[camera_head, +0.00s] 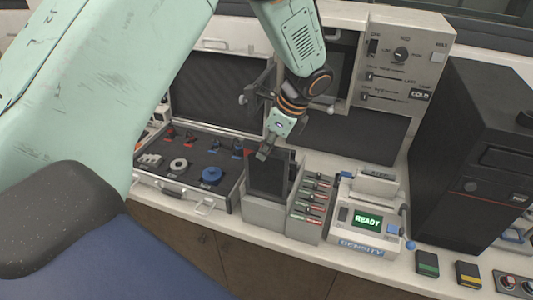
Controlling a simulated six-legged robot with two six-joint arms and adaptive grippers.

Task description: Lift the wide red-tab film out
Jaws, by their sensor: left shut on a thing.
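My left gripper (265,154) comes down from the top centre and is shut at the top edge of a wide dark film (268,178). The film is upright, its lower part in or just in front of a grey open-topped holder (262,216); I cannot tell how deep it sits. My right gripper is not in view.
A slotted rack (308,228) with several red and green tabs stands close on the right. Beyond it is the density reader (365,228) showing READY. An open case (170,188) lies left, and a black tower (465,150) stands right.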

